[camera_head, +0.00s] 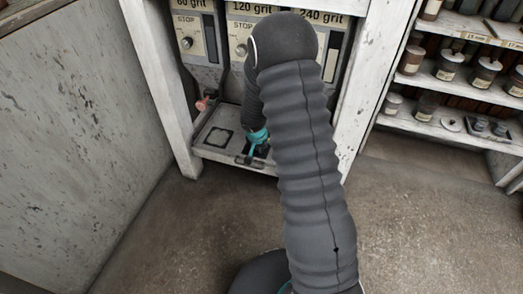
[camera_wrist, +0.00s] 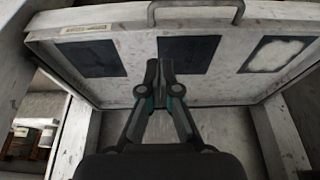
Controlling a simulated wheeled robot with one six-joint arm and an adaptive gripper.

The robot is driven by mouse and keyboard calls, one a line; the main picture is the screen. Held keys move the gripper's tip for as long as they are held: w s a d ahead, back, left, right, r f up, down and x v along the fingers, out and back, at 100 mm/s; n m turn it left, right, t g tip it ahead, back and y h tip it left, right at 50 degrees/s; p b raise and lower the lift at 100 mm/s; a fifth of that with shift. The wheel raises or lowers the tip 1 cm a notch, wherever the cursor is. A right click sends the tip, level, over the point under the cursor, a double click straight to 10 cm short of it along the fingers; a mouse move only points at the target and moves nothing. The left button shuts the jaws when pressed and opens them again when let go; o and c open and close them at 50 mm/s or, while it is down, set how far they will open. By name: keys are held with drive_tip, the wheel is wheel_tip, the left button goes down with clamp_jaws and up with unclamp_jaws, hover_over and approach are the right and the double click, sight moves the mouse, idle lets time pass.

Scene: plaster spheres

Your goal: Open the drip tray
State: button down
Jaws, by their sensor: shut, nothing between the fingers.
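The drip tray (camera_head: 203,139) is a pale, worn, shallow tray at the bottom of the white dispenser cabinet. The wrist view shows the tray (camera_wrist: 125,92) with dark square pads; one has a whitish middle. Its metal bar handle (camera_wrist: 197,22) is on the rim at the top of that view. My gripper (camera_wrist: 159,66) is shut and empty, fingers together over the tray, pointing toward the handle side but apart from the handle in the picture. In the head view my gripper (camera_head: 251,156) is near the tray's front edge, partly hiding it. I cannot tell whether it touches the tray.
Grit dispensers labelled 60 (camera_head: 193,40), 120 and 240 stand above the tray; my arm covers part of them. A pinkish-red knob (camera_head: 203,103) sticks out at left. White cabinet posts flank the tray. Shelves of jars (camera_head: 448,66) stand right. The floor (camera_head: 160,235) in front is clear.

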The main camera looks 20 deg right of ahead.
sight(264, 160)
drive_tip(key=b+x, duration=0.1)
drive_tip(key=x, duration=0.7)
drive_tip(key=shift+w+f, duration=0.1)
